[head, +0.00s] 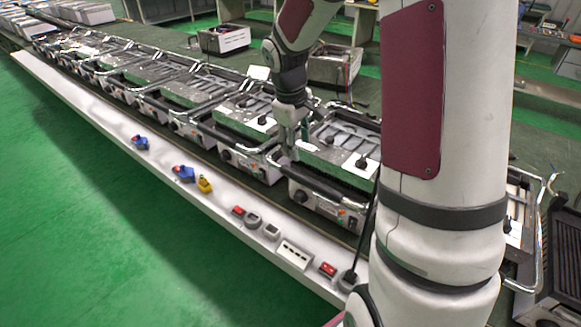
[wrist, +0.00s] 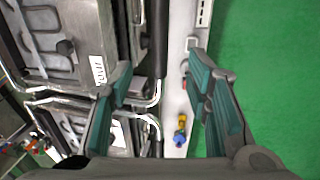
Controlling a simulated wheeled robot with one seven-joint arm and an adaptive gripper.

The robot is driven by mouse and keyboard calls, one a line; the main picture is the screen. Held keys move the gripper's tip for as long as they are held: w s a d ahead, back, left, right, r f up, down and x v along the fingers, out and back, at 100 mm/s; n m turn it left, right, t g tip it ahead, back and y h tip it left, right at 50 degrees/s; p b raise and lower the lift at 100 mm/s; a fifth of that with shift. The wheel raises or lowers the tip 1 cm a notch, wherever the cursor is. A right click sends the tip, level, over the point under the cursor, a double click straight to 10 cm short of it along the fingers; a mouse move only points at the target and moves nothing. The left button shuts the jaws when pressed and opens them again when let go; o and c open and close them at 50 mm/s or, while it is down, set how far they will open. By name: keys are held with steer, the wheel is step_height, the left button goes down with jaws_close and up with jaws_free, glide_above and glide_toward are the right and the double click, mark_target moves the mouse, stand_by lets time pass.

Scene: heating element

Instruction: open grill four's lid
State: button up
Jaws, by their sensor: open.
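A row of grey contact grills runs along the bench in the head view. The grill nearest my gripper (head: 290,143) has a silver lid (head: 335,157), lying closed, with a black front handle (head: 316,186). In the wrist view my gripper (wrist: 162,72) is open, its teal-padded fingers apart with nothing held. A black handle bar (wrist: 159,38) shows between the fingers, but I cannot tell how far beyond the tips it is. A lid (wrist: 75,50) at the left bears a white label (wrist: 98,69) with dark lettering, hard to read. Which grill is number four is unclear.
A white ledge (head: 215,180) runs in front of the grills, with blue and yellow connectors (head: 204,184) and red switches (head: 327,269) on it. The green floor (head: 90,220) in front is clear. My arm hides part of the right side.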

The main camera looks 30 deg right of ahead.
mark_target(303, 176)
steer(key=d+f, duration=0.1)
steer(key=f, duration=0.8)
steer(key=d+f, duration=0.1)
steer(key=f, duration=0.3)
steer(key=shift+w+d+f+b, duration=0.15)
steer(key=shift+w+d+b, duration=0.15)
steer(key=shift+w+b, duration=0.1)
jaws_close()
